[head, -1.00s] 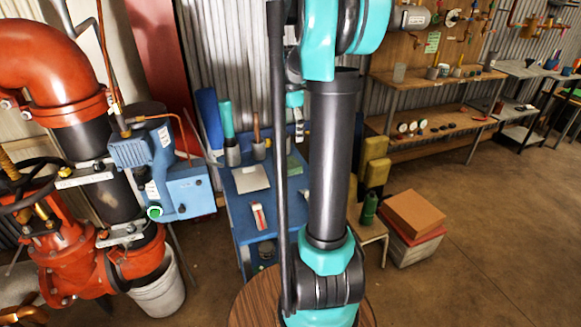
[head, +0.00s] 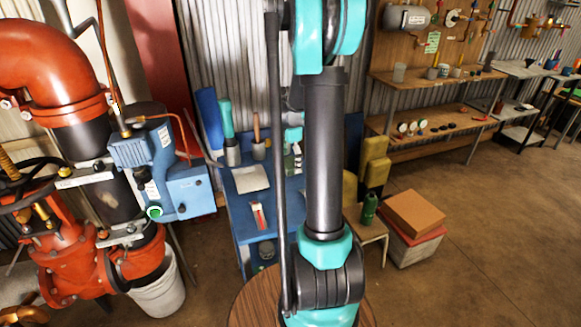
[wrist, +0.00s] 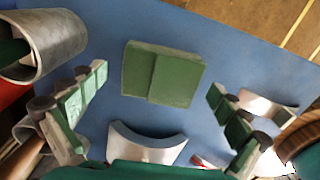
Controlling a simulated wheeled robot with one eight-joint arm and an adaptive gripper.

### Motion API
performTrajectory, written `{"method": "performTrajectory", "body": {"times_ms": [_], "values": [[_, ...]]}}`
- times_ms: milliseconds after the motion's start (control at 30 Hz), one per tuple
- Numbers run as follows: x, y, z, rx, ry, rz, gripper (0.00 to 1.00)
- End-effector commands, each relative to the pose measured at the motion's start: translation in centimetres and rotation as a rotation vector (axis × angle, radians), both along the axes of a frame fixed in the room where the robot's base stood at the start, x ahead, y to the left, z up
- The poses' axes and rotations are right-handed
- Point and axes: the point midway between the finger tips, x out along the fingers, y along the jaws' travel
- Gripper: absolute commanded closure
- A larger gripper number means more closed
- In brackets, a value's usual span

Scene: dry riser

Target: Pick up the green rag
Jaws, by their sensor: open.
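The green rag (wrist: 163,73) lies folded flat on the blue bench top (wrist: 215,35) in the wrist view, ahead of my gripper and centred between its fingers. My gripper (wrist: 157,90) is open and empty, with green-padded fingers spread to the left and right of the rag, apart from it. In the head view my gripper (head: 293,150) is partly hidden behind my arm, over the blue bench (head: 246,208). I cannot make out the rag clearly there.
A curved metal rim (wrist: 147,145) is near the gripper's base. In the head view, a paper sheet (head: 250,179) and a red-and-white item (head: 258,216) lie on the bench, left of my arm.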

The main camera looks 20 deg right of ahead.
Motion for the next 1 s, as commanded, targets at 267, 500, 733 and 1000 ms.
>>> {"method": "performTrajectory", "body": {"times_ms": [267,500,733,1000], "values": [[-0.01,0.0,-0.11,0.0,0.0,0.0,0.05],[0.0,0.0,-0.1,0.0,0.0,0.0,0.35],[0.0,0.0,-0.1,0.0,0.0,0.0,0.51],[0.01,0.0,0.36,0.0,0.0,0.0,0.52]]}}
